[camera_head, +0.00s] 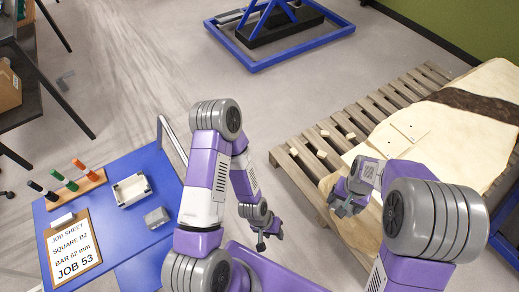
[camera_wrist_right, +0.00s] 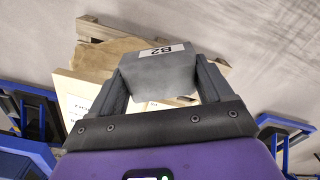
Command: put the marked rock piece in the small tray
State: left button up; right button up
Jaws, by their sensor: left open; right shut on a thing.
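My right gripper (camera_wrist_right: 158,85) is shut on a grey, block-like piece with a white label reading B2 (camera_wrist_right: 158,68); the label looks upside down in the right wrist view. In the head view my right gripper (camera_head: 346,203) is by the near left end of the pale slab, and the held piece is hard to make out there. The small white tray (camera_head: 118,193) sits on the blue table at the left, far from my right gripper. My left gripper (camera_head: 267,236) is open and empty, between the blue table and the pallet.
A wooden pallet (camera_head: 292,171) carries the pale slab (camera_head: 440,124). Grey floor lies open between.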

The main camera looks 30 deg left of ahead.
aim_at(134, 190)
jog(key=k, duration=0.45)
jog(key=z, duration=1)
jog(key=i, duration=1.2)
jog(key=u, duration=4.65)
jog(key=i, duration=0.95)
